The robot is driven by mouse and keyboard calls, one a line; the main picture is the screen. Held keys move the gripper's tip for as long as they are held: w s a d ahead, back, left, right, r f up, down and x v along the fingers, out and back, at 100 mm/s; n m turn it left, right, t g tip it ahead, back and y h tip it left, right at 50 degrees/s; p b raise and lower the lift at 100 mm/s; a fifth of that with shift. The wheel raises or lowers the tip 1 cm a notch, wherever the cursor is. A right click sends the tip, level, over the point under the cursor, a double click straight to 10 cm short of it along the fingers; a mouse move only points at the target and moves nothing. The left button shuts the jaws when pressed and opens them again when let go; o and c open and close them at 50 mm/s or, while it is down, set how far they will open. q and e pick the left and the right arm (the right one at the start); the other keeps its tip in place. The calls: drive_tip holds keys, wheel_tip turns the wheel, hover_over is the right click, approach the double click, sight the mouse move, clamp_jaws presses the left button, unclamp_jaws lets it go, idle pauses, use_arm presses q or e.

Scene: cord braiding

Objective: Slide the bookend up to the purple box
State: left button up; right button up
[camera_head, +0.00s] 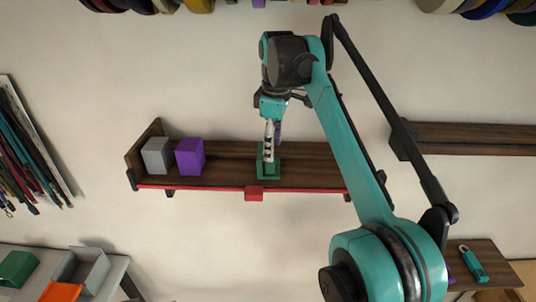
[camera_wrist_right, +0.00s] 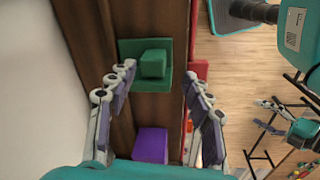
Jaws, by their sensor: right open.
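The green bookend (camera_head: 267,171), a plate with a raised block, stands on the brown wooden shelf (camera_head: 225,160). In the right wrist view the bookend (camera_wrist_right: 154,64) is just beyond my fingertips. The purple box (camera_head: 190,156) stands left of the bookend on the same shelf, with bare shelf between them. The purple box also shows low in the wrist view (camera_wrist_right: 150,145). My right gripper (camera_head: 270,145) points down at the bookend. In the wrist view its fingers (camera_wrist_right: 161,78) are spread and empty. Whether they touch the bookend is unclear.
A grey box (camera_head: 157,155) stands left of the purple box, near the shelf's raised left end. A red strip with a red block (camera_head: 254,194) runs along the shelf's front edge. Another shelf (camera_head: 470,139) is at the right. Cords hang (camera_head: 30,145) at the left.

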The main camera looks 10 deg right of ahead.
drive_tip(key=shift+w+a+r+n+g+p, duration=0.15)
drive_tip(key=shift+w+r+n+g, duration=0.15)
drive_tip(key=shift+w+n, duration=0.2)
drive_tip(key=shift+w+d+r+n+g+p, duration=0.1)
drive_tip(key=shift+w+r+n+g+p, duration=0.15)
drive_tip(key=shift+w+n, duration=0.2)
drive_tip(key=shift+w+a+n, duration=0.1)
drive_tip(key=shift+n, duration=0.45)
drive_tip(key=shift+f+b, duration=0.6)
drive_tip(key=shift+f, duration=3.3)
clamp_jaws()
